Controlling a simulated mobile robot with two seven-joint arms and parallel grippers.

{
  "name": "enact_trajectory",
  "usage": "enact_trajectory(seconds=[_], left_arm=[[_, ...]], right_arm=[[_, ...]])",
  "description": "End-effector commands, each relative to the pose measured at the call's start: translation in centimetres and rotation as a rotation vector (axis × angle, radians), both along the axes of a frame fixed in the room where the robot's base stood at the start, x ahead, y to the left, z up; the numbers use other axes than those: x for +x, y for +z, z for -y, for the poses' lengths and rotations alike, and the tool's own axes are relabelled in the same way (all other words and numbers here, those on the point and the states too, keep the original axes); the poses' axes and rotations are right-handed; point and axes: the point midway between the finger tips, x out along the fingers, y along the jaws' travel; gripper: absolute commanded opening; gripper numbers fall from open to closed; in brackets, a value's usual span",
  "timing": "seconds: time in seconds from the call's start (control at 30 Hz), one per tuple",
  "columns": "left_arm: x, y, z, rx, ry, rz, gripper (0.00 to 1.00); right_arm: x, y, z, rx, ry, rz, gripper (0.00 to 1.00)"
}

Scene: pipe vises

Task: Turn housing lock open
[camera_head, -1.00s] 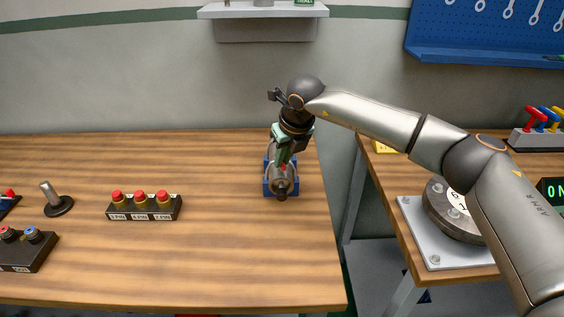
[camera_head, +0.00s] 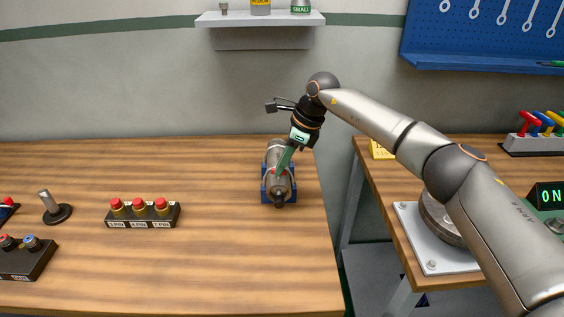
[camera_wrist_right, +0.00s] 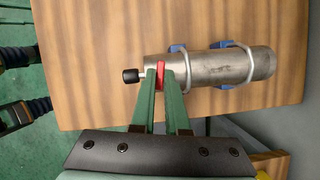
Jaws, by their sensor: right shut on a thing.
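The housing is a silver metal cylinder (camera_head: 276,154) lying in a blue cradle (camera_head: 265,190) near the right edge of the wooden bench. It also shows in the right wrist view (camera_wrist_right: 225,67), strapped by pale clamps on blue blocks, with a black knob (camera_wrist_right: 130,76) at one end. The lock is a red piece (camera_wrist_right: 161,74) near the knob end. My right gripper (camera_wrist_right: 160,75) is shut on the red lock, one green finger on each side. In the head view my right gripper (camera_head: 277,171) reaches down to the housing from the upper right. My left gripper is not in view.
A block with red buttons (camera_head: 140,214), a grey post (camera_head: 54,207) and a dark button box (camera_head: 25,257) stand left on the bench. A gap separates the bench from the right table, which bears a round dark fixture (camera_head: 436,218). The bench middle is clear.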

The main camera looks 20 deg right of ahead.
Motion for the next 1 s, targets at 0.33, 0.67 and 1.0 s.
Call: enact_trajectory(seconds=[0.33,0.67,1.0], left_arm=[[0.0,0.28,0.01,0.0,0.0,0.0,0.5],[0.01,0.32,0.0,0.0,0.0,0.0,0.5],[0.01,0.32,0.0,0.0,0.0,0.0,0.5]], right_arm=[[0.19,0.13,0.07,-0.002,0.165,0.002,0.0],[0.21,0.11,0.08,-0.002,0.207,0.003,0.0],[0.2,0.1,0.09,-0.003,0.207,0.003,0.18]])
